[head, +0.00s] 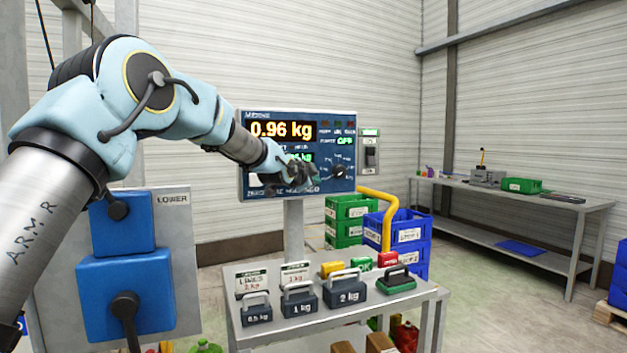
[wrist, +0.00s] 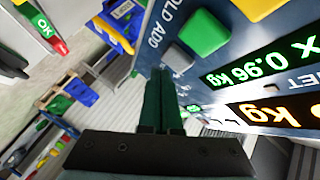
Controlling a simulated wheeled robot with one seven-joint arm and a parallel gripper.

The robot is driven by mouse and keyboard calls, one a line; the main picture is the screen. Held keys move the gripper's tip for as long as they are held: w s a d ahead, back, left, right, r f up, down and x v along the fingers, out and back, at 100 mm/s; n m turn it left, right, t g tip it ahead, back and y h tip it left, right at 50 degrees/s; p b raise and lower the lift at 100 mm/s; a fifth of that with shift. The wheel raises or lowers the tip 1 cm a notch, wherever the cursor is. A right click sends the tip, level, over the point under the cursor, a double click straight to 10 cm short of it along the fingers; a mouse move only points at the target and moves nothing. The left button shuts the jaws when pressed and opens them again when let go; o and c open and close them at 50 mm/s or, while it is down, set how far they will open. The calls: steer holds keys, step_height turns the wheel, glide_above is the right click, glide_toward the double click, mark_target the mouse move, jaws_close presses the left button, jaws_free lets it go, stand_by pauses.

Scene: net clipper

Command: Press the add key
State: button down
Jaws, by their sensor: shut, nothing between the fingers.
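The scale's indicator panel (head: 330,182) stands on a post behind the table, its upper display reading 0.96 kg. In the wrist view the panel appears rotated, with the labels HOLD and ADD along its edge. The grey add key (wrist: 179,56) sits beside the ADD label, at the end of the key row next to a green key (wrist: 203,33). My gripper (head: 300,172) is in front of the panel's lower part and hides most of the keys in the head view. In the wrist view its dark fingers (wrist: 164,78) are shut and empty, with tips close to the grey key; contact cannot be told.
A rotary knob (head: 339,171) is right of my gripper on the panel. The table (head: 405,303) below holds several weights and cards. Green crates (head: 345,228) and blue crates (head: 405,240) stand behind it. A workbench (head: 500,187) is at right.

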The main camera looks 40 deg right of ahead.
steer(key=s+b, duration=0.1)
steer(key=s+a+b, duration=0.1)
steer(key=s+b, duration=0.1)
steer(key=s+a+b, duration=0.1)
steer(key=shift+s, duration=0.3)
steer(key=shift+r, duration=0.1)
stand_by(0.8)
